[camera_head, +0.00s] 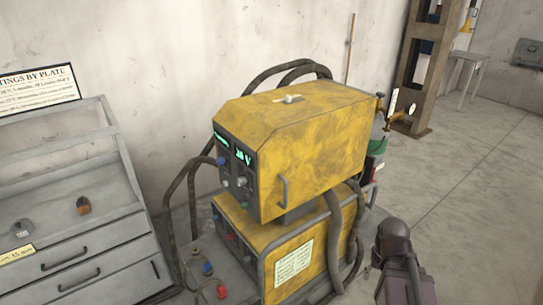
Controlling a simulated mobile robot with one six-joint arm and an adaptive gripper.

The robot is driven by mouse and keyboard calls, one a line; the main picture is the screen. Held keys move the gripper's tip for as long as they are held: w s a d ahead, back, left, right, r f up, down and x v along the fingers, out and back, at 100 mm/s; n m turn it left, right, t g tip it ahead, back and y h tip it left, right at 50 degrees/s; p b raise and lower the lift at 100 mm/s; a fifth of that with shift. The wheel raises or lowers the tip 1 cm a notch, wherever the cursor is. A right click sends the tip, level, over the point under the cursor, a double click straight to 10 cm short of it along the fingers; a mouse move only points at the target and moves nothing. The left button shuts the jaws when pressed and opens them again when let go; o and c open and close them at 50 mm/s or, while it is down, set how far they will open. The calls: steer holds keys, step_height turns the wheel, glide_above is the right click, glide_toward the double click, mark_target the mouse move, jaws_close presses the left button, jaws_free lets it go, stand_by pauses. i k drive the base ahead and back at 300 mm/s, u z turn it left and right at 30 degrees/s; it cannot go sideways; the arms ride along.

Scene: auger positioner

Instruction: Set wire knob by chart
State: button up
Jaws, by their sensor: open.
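A yellow welding machine stands in the middle, with a yellow wire feeder unit (300,135) on top. Its dark front panel faces left and has a lit green display (243,156) that seems to read about 20 V. A blue knob (221,160) and a pale grey knob (241,181) sit on this panel; their labels and pointer marks are too small to read. A chart (38,90) headed "...TINGS BY PLATE" is at the left, its rows too small to read. A yellow tag (17,254) seems to read 15 mm. My gripper's jaws do not show.
A grey drawer cabinet (75,250) with small blocks on its top stands at left. Black hoses loop around the machine. A gas cylinder (379,142) stands behind it. Part of my arm shows at bottom right. The concrete floor (480,200) at right is clear.

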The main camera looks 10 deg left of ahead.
mark_target(221, 161)
steer(key=z, duration=0.9)
steer(key=k, duration=0.75)
steer(key=u, duration=2.05)
steer(key=i, duration=0.25)
steer(key=z, duration=0.45)
